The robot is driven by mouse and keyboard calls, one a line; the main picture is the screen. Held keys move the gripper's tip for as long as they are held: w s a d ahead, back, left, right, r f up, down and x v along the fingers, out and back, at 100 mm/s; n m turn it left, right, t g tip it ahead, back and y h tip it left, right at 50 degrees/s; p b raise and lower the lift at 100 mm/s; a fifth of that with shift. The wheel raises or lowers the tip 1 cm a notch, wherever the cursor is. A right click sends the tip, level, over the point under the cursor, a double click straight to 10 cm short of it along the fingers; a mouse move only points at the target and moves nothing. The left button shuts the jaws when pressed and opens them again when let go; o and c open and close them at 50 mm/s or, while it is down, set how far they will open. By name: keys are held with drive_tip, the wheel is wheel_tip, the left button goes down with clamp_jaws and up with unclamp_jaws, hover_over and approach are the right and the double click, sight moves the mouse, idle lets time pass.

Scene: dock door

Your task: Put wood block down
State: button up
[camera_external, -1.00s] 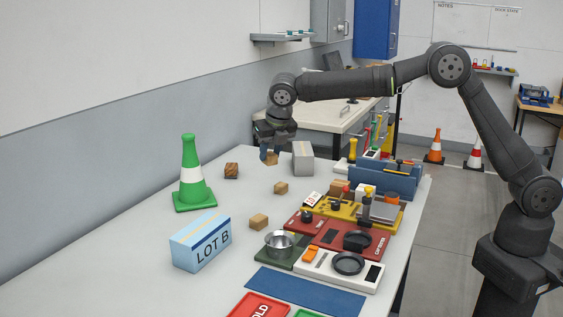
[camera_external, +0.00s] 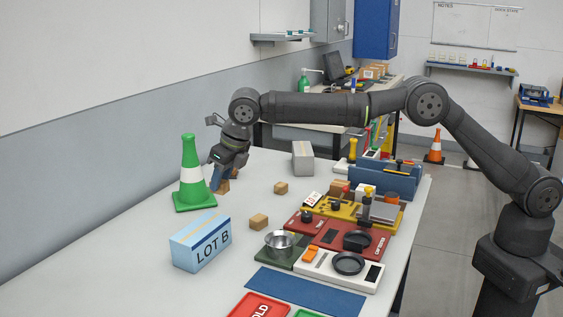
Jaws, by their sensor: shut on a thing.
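My gripper (camera_external: 220,181) is at the left of the table, just right of the green cone (camera_external: 190,172). It points down and is shut on a small brown wood block (camera_external: 224,187). The block is low, close to the table top; I cannot tell whether it touches it. The fingers partly cover the block. The darker striped wood block seen earlier near this spot is not visible now; my gripper covers that spot.
The blue LOT B box (camera_external: 200,241) is in front. Trays with pans and tools (camera_external: 345,235) fill the right side. The table (camera_external: 120,255) is clear at front left.

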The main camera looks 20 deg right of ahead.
drive_tip(key=shift+s+a+f, duration=0.8)
drive_tip(key=shift+a, duration=0.25)
drive_tip(key=shift+f, duration=2)
drive_tip(key=shift+f, duration=0.1)
drive_tip(key=o, duration=1)
drive_tip(key=shift+c, duration=0.2)
drive_tip(key=shift+s+r, duration=0.1)
drive_tip(key=shift+r, duration=0.3)
drive_tip(key=v, duration=1.1)
drive_tip(key=shift+d+r, duration=0.15)
